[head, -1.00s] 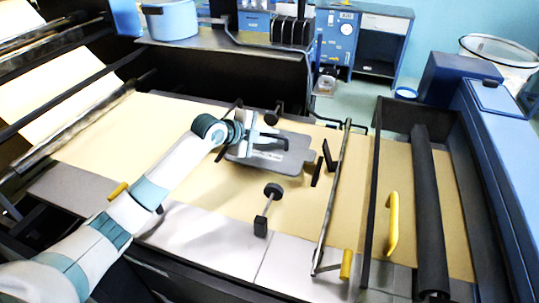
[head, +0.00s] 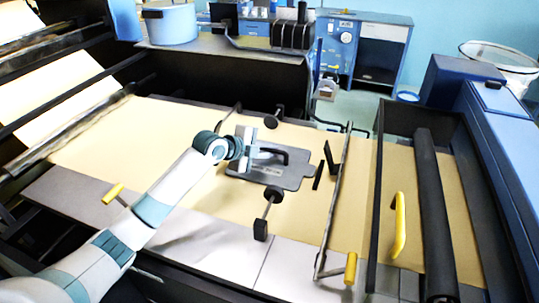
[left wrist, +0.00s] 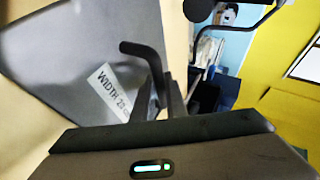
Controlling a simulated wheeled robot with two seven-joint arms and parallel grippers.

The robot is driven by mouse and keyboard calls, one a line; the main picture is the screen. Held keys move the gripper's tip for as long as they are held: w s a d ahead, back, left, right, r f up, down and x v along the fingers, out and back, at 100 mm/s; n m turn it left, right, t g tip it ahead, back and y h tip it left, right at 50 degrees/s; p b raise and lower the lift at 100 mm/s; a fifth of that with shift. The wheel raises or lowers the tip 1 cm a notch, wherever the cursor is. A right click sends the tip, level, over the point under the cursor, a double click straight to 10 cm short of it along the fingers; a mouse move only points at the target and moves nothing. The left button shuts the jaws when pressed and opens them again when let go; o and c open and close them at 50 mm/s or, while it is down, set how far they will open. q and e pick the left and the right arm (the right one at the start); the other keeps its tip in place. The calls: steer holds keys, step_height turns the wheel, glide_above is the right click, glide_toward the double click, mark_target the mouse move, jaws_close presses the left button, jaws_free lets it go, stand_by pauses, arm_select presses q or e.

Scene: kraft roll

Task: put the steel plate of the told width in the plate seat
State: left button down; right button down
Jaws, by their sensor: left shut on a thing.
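A dark grey steel plate (head: 290,181) with a black bar handle (head: 272,152) is over the tan paper, in the middle of the head view. My left gripper (head: 258,153) is shut on the plate's handle. In the left wrist view the fingers (left wrist: 165,102) are at the black handle, beside a white label (left wrist: 112,92) reading "WIDTH 2" and a less clear end. Whether the plate touches the paper is unclear. A black round-headed post (head: 272,194) stands at its near edge, another (head: 271,120) beyond it. I cannot clearly make out the plate seat. My right gripper is out of view.
Two upright black pieces (head: 328,158) stand just right of the plate. A long metal bar (head: 337,195) crosses the paper (head: 190,125) beyond them. A yellow handle (head: 399,225) and a dark roller (head: 432,210) lie farther right. Paper left of the plate is clear.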

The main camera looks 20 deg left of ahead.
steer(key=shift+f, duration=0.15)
arm_select(q)
steer(key=c, duration=1.8)
jaws_free()
steer(key=shift+f, duration=0.1)
steer(key=shift+o, duration=0.2)
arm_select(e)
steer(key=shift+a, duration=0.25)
